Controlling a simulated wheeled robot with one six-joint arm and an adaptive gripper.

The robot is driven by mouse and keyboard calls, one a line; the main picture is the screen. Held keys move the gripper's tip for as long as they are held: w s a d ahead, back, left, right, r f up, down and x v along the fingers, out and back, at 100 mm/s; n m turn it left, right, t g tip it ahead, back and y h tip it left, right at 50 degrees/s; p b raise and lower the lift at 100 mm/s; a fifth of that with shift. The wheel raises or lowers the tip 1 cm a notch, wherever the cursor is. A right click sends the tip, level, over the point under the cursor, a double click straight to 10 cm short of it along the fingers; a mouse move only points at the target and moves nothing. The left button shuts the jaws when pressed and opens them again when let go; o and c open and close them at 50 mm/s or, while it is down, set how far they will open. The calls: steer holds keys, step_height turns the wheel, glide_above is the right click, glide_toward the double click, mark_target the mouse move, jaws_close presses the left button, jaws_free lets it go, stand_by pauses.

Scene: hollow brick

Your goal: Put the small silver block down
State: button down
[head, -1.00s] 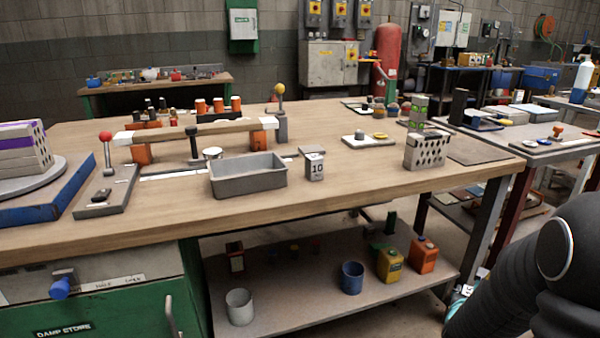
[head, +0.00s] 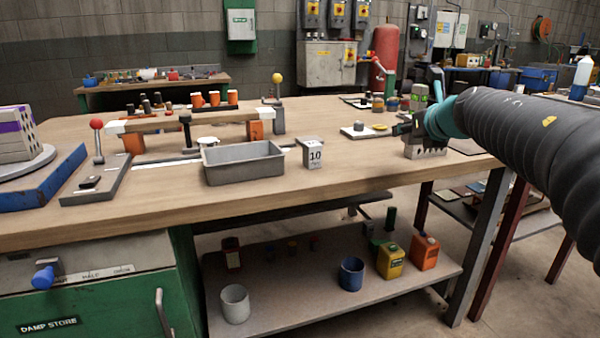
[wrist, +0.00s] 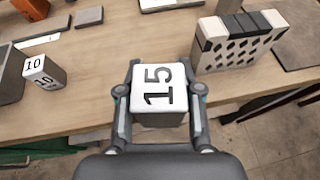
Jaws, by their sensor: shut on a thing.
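My gripper (wrist: 160,98) is shut on a small silver block (wrist: 158,88) with a black 15 on its pale top face. The fingers press on its left and right sides. In the wrist view the block shows over the bench top (wrist: 95,95), close to the front edge; I cannot tell how high it is above the wood. In the head view my gripper (head: 406,129) is at the right part of the bench, in front of the holed brick, and the held block cannot be made out there.
A holed brick (wrist: 236,52) stands just right of the held block. A block marked 10 (head: 312,153) stands left, beside a grey tray (head: 243,163). A pale plate with small weights (head: 364,131) lies behind. Bare wood lies between the 10 block and the brick.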

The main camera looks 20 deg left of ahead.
steer(key=s+a+r+n+g+y, duration=0.1)
steer(key=s+a+r+n+y, duration=0.1)
steer(key=s+a+r, duration=0.15)
steer(key=b, duration=0.2)
glide_above(352, 158)
step_height(352, 158, down, 7)
steer(key=shift+f+b, duration=0.9)
steer(key=shift+f, duration=1.2)
steer(key=c, duration=0.8)
jaws_free()
steer(key=shift+f, duration=0.1)
steer(key=shift+o, duration=0.2)
